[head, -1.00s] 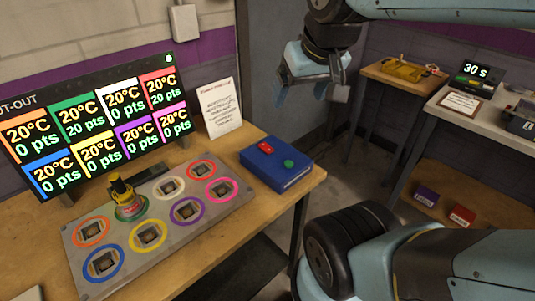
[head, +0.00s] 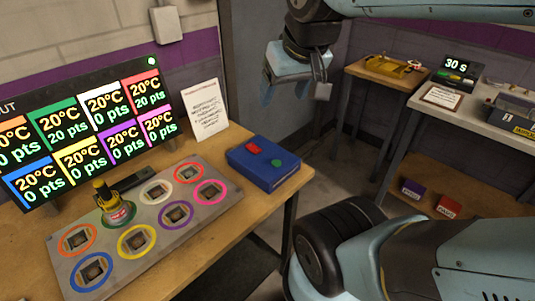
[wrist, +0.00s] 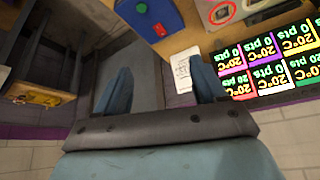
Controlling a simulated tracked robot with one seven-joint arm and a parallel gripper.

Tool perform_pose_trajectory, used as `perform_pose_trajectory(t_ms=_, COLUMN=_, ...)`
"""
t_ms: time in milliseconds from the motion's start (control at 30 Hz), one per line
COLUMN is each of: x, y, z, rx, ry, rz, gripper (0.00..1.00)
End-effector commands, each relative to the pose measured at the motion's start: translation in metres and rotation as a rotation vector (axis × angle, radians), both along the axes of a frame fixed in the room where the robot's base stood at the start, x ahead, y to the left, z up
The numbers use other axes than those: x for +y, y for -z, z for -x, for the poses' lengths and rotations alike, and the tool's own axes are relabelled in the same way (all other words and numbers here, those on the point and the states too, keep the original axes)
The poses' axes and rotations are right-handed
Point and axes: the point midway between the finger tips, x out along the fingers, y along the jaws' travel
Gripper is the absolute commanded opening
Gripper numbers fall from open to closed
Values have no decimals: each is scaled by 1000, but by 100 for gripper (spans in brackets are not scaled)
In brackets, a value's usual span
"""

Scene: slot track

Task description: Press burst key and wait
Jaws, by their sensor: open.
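A blue box (head: 262,172) with a red button (head: 253,147) and a green button (head: 276,163) sits at the right end of the wooden bench. I cannot read which button is the burst key. In the wrist view the box (wrist: 170,12) shows at the top, with its green (wrist: 141,6) and red (wrist: 159,30) buttons. My gripper (head: 296,88) hangs in the air above and beyond the box, apart from it. In the wrist view my gripper (wrist: 160,72) has its two fingers spread, with nothing between them.
A scoreboard (head: 85,130) with coloured temperature and points cells stands behind a grey plate (head: 215,205) of ringed sockets. One socket holds a yellow-topped bottle (head: 116,207). A white notice (head: 205,108) leans by the wall. A timer (head: 457,68) reads 30 s on the right bench.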

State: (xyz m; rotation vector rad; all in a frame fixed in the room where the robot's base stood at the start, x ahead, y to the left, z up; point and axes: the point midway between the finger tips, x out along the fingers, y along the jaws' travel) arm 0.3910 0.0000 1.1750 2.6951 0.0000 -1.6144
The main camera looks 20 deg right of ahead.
Motion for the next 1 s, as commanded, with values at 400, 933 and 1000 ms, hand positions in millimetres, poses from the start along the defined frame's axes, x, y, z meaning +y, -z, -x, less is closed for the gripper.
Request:
perform_pose_trajectory(t_ms=400, x=0, y=0, z=0, rx=0, ry=0, rz=0, gripper=30)
perform_pose_trajectory(t_ms=933, x=0, y=0, z=0, rx=0, ry=0, rz=0, gripper=0)
perform_pose_trajectory(t_ms=1000, x=0, y=0, z=0, rx=0, ry=0, rz=0, gripper=0)
